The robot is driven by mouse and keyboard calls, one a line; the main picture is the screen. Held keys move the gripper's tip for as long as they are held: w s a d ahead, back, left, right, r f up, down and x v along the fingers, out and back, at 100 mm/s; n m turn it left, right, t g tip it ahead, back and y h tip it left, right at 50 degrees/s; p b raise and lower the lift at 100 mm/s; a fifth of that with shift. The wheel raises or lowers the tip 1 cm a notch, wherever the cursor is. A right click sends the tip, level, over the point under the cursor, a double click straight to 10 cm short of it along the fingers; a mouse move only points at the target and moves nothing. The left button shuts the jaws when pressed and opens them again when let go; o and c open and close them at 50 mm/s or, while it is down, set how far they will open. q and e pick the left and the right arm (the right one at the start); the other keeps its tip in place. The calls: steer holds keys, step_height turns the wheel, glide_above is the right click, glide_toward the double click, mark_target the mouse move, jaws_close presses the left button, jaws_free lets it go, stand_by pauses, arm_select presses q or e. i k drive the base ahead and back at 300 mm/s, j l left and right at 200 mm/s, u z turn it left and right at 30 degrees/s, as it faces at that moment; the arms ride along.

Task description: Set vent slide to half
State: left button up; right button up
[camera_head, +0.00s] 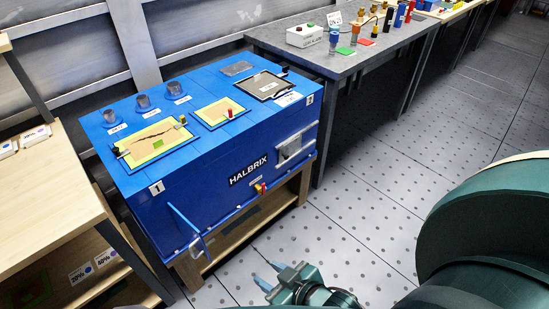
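A blue machine marked HALBRIX (247,170) stands on a wooden bench at the left middle. A small red and yellow knob (261,188) sits low on its front, under a small white label too small to read. I cannot tell whether this knob is the vent slide. A red knob (230,113) also stands on the yellow-edged panel (219,112) on top. My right gripper (264,273) is low at the bottom centre, in front of the machine and apart from it. Its two blue fingers are spread with nothing between them. My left gripper is not in view.
A grey table (345,62) with a white button box (304,35) and several coloured parts stands behind, to the right. A wooden shelf (50,190) is at the left. A blue bar (186,222) juts from the machine's front left. The dotted floor (365,215) is clear.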

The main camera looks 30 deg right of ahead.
mark_target(285, 153)
steer(key=i+l+u, duration=0.1)
steer(key=l, duration=0.3)
steer(key=i+l+u, duration=0.15)
steer(key=l, duration=0.3)
steer(key=i+l+u, duration=0.1)
steer(key=l, duration=0.35)
steer(key=i+j, duration=0.05)
